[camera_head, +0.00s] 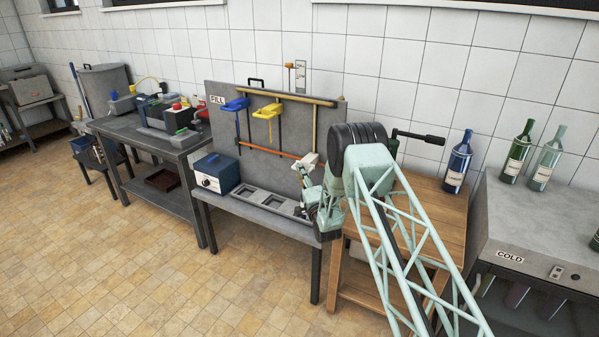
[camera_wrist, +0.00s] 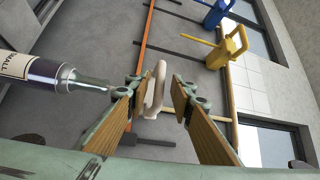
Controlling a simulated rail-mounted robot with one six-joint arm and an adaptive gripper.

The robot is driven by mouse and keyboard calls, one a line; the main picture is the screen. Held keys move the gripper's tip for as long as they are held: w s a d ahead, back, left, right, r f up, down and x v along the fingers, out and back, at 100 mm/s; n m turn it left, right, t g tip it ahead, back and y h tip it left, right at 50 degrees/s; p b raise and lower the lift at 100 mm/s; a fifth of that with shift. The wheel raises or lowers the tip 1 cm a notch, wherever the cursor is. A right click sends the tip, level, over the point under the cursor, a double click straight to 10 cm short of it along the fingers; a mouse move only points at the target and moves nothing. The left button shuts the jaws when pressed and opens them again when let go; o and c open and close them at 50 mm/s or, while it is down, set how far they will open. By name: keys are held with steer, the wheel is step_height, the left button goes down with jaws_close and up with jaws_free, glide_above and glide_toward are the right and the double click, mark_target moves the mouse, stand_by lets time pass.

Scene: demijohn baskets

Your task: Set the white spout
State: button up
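The white spout (camera_wrist: 157,88) is a pale curved piece between the fingers of my gripper (camera_wrist: 158,98) in the wrist view. The fingers have wooden pads and stand apart, wider than the spout. The spout lies nearer the left finger; I cannot tell if it touches. In the head view a white piece (camera_head: 308,160) shows at the right of the grey back panel, just above my gripper (camera_head: 310,192), which is partly hidden by my arm. A bottle labelled SMALL (camera_wrist: 38,72) has its neck pointing toward the left finger in the wrist view.
A blue spout (camera_head: 236,104) and a yellow spout (camera_head: 269,111) hang on the FILL panel (camera_head: 218,120). A blue box (camera_head: 216,172) stands on the grey bench left of recessed trays (camera_head: 262,198). Bottles (camera_head: 458,163) stand at the right. The tiled floor at left is clear.

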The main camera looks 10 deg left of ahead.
steer(key=shift+x, duration=1.3)
steer(key=shift+c, duration=0.7)
jaws_close()
